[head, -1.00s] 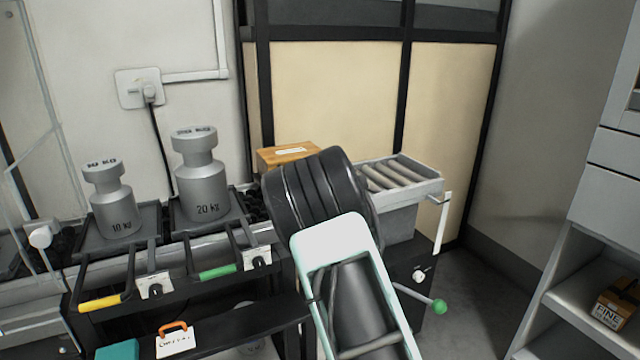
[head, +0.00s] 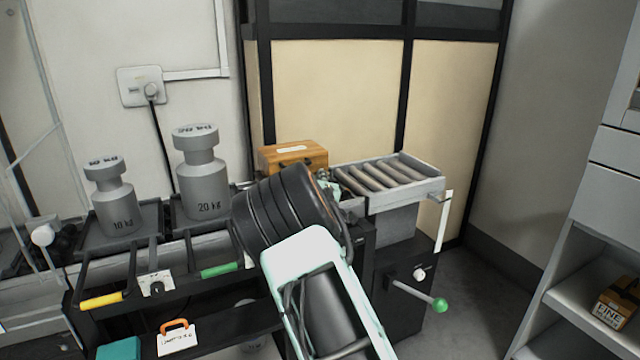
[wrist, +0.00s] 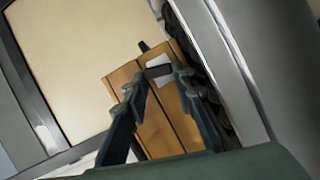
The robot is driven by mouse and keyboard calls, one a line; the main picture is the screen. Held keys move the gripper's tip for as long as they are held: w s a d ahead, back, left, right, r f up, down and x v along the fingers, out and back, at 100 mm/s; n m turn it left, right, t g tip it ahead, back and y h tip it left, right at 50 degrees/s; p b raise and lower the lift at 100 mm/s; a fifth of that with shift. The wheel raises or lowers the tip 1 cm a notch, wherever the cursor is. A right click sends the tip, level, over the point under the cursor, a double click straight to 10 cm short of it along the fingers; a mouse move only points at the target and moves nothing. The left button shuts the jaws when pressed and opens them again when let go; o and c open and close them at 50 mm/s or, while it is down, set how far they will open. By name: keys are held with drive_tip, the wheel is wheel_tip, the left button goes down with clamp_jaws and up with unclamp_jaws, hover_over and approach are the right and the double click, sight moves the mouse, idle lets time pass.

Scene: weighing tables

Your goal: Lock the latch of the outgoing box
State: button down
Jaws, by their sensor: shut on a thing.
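The wooden box (head: 293,157) with a white label on its lid stands at the back, left of the roller conveyor. In the wrist view the box (wrist: 157,128) lies beyond my fingers, its label (wrist: 159,60) near the top. A small dark piece, seemingly the latch (wrist: 158,72), sits between the fingertips by the label. My gripper (wrist: 156,80) is shut on this piece, with its fingers spread in a V over the box. In the head view my forearm and wrist hide most of the gripper and the box's front. Whether the latch is locked cannot be told.
The roller conveyor (head: 385,181) is right of the box. Two metal weights, the 10 kg (head: 113,200) and the 20 kg (head: 203,180), stand on the left. A green-knobbed lever (head: 438,305) sticks out at the lower right. The floor at right is clear.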

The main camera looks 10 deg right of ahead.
drive_tip(key=c, duration=1.6)
unclamp_jaws()
drive_tip(key=shift+s, duration=0.1)
drive_tip(key=shift+s+a+r, duration=0.1)
drive_tip(key=shift+s+r, duration=0.05)
drive_tip(key=shift+s, duration=1.15)
drive_tip(key=shift+s+a+r, duration=0.1)
drive_tip(key=shift+s, duration=1.25)
drive_tip(key=shift+s+a+r, duration=0.1)
drive_tip(key=shift+s+r, duration=0.05)
drive_tip(key=shift+s, duration=1.15)
